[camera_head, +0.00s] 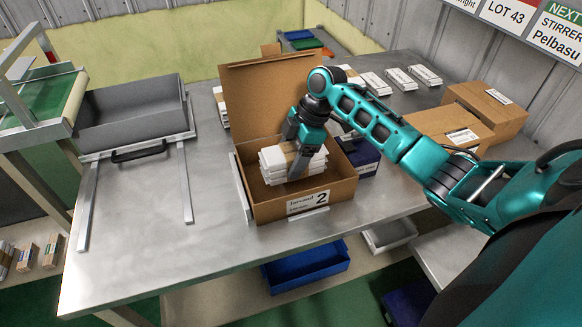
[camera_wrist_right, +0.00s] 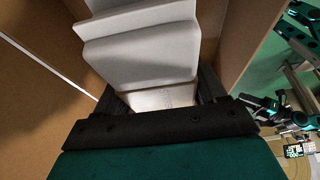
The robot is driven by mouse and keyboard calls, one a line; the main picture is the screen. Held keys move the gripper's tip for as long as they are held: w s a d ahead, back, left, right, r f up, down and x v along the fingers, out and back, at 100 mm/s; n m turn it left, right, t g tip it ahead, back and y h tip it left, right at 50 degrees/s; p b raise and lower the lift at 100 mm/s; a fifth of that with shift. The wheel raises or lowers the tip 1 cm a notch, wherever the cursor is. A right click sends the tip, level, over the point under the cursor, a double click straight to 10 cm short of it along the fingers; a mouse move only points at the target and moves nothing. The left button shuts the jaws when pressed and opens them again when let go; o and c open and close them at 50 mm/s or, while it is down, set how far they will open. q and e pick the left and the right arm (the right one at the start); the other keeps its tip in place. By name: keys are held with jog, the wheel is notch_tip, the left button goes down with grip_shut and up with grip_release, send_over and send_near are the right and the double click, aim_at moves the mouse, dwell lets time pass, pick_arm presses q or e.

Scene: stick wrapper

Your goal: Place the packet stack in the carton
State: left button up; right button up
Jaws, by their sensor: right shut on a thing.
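The packet stack (camera_head: 289,162) is a pile of white packets with a brown band. It is inside the open carton (camera_head: 330,193), a brown cardboard box with a raised back flap and a label reading 2. My right gripper (camera_head: 298,165) reaches down into the carton and is shut on the stack. In the right wrist view the white packets (camera_wrist_right: 140,50) lie between the fingers, with brown carton walls on both sides. I cannot tell whether the stack touches the carton floor. My left gripper is not in view.
More white packet stacks (camera_head: 376,83) lie at the back of the metal table (camera_head: 140,235). Closed brown boxes (camera_head: 484,104) stand at the right. A dark blue box (camera_head: 360,157) sits beside the carton. A grey tray (camera_head: 135,118) is at the left. The table's front left is clear.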

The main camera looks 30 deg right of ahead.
notch_tip(320, 180, down, 4)
jog(key=shift+r, duration=0.25)
jog(key=o, duration=1.1)
jog(key=shift+f, duration=0.1)
jog(key=shift+o, duration=0.2)
jog(key=v, duration=1.2)
jog(key=shift+p, duration=0.3)
